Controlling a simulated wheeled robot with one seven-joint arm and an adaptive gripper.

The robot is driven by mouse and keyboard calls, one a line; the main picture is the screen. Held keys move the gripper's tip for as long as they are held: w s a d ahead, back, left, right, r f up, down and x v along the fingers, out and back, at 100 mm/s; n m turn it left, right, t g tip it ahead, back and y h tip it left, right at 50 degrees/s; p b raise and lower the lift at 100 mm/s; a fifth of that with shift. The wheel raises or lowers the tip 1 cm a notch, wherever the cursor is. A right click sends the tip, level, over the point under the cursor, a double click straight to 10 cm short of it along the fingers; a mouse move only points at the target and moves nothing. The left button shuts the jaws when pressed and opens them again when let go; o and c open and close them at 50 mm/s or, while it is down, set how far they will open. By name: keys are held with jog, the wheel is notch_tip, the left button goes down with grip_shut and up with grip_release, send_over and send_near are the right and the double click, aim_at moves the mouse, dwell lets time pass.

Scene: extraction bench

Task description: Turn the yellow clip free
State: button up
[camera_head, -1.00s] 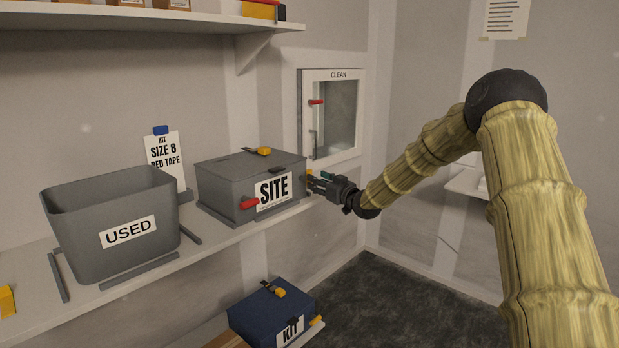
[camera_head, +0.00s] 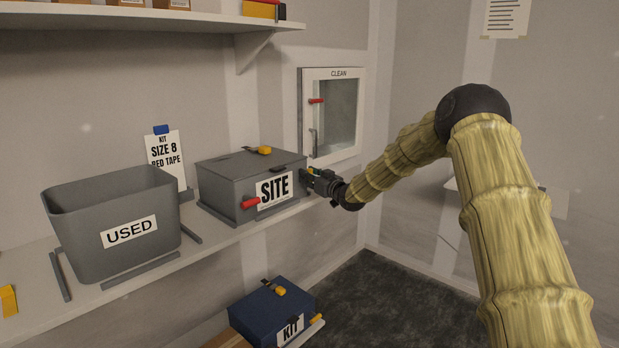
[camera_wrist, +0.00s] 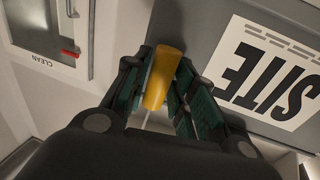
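The grey SITE box (camera_head: 225,190) stands on the shelf and also shows in the wrist view (camera_wrist: 215,25). A yellow clip (camera_wrist: 163,75) sticks out from its right side; in the head view it is mostly hidden by the gripper. My gripper (camera_head: 312,180) is at that side of the box. In the wrist view its green-padded fingers (camera_wrist: 162,95) lie on either side of the clip, with a narrow gap showing, so it looks open around it. Another yellow clip (camera_head: 264,150) lies on the lid, and a red one (camera_head: 250,203) is on the front.
A grey USED bin (camera_head: 110,215) stands left of the box, among low grey rails. A white CLEAN cabinet (camera_head: 331,112) with a red handle is on the wall close behind the gripper. A blue KIT box (camera_head: 265,312) sits lower down. The floor at right is clear.

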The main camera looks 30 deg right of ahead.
grip_shut()
jog(key=n+b, duration=0.2)
jog(key=b, duration=0.1)
jog(key=shift+a+f+n+t, duration=0.2)
jog(key=shift+n+t, duration=0.1)
jog(key=shift+n, duration=0.1)
jog(key=n+b, duration=0.2)
jog(key=n, duration=0.1)
jog(key=n+y+b, duration=0.1)
jog(key=n+b, duration=0.1)
jog(key=b, duration=0.1)
jog(key=shift+s+a+f+n+t, duration=0.2)
jog(key=shift+n+t, duration=0.1)
jog(key=shift+n, duration=0.1)
jog(key=n+b, duration=0.1)
jog(key=n, duration=0.1)
jog(key=n+y+b, duration=0.1)
jog(key=n+b, duration=0.3)
jog(key=shift+a+f+t+y, duration=0.2)
jog(key=shift+f+t+y, duration=0.05)
jog(key=shift+t+y, duration=0.05)
jog(key=shift+a+n+y+b, duration=0.1)
jog(key=shift+n+y+b, duration=0.35)
jog(key=shift+n+b, duration=0.75)
jog(key=shift+n+y+b, duration=0.45)
jog(key=shift+n+b, duration=0.3)
jog(key=shift+n, duration=0.85)
